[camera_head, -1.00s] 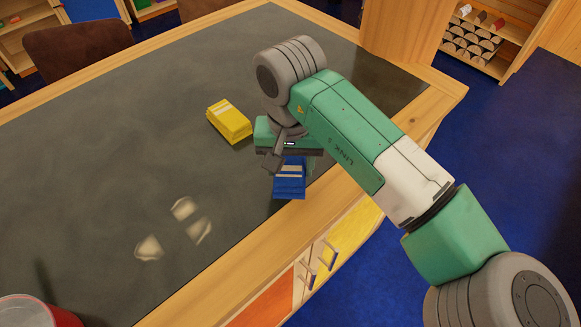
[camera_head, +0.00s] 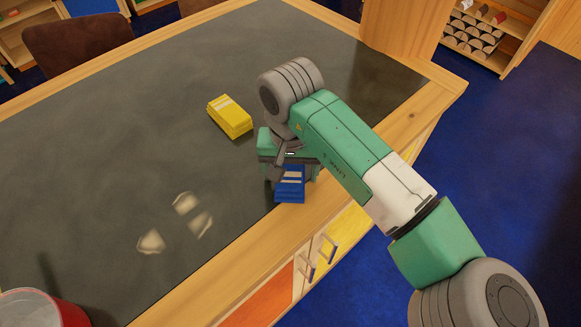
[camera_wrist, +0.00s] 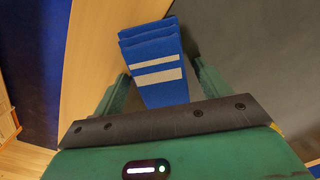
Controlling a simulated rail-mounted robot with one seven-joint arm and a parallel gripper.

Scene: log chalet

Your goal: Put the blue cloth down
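The blue cloth (camera_head: 290,185) is a folded stack with pale stripes, low over the dark tabletop close to the table's wooden front edge. It also shows in the wrist view (camera_wrist: 155,60), between the two fingers. My gripper (camera_wrist: 162,66) is open around it, with a strip of dark surface showing between the cloth and the right finger. In the head view my gripper (camera_head: 288,172) points down at the cloth and hides part of it. Whether the cloth's underside fully rests on the table is hard to see.
A folded yellow cloth (camera_head: 230,116) lies on the table (camera_head: 120,170) behind and left of my gripper. A red-sided container (camera_head: 62,312) stands at the front left corner. The middle and left of the tabletop are clear. A brown chair (camera_head: 75,45) stands behind the table.

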